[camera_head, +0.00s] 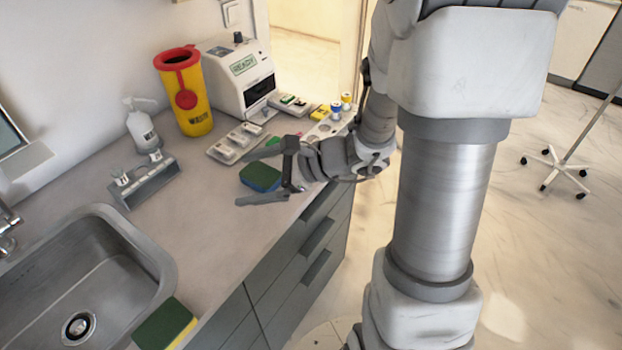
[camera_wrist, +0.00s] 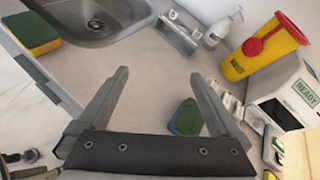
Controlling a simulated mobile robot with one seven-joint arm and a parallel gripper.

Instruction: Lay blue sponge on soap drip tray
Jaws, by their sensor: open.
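The blue sponge (camera_head: 260,176), with a dark green top face and blue sides, lies on the counter near its front edge. In the wrist view the sponge (camera_wrist: 186,118) shows between my fingers, closer to the right finger, which partly covers its edge. My gripper (camera_head: 241,180) is open and empty, its fingers spread to either side of the sponge in the head view. A white soap pump bottle (camera_head: 142,128) stands near the wall, with a grey stand (camera_head: 150,184) carrying small white fittings in front. I cannot tell surely which part is the soap drip tray.
A yellow and red waste bin (camera_head: 190,98) and a white READY machine (camera_head: 236,78) stand at the back. Small trays (camera_head: 236,143) lie behind my gripper. A green and yellow sponge (camera_head: 165,325) lies by the sink (camera_head: 150,262). The counter between stand and gripper is clear.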

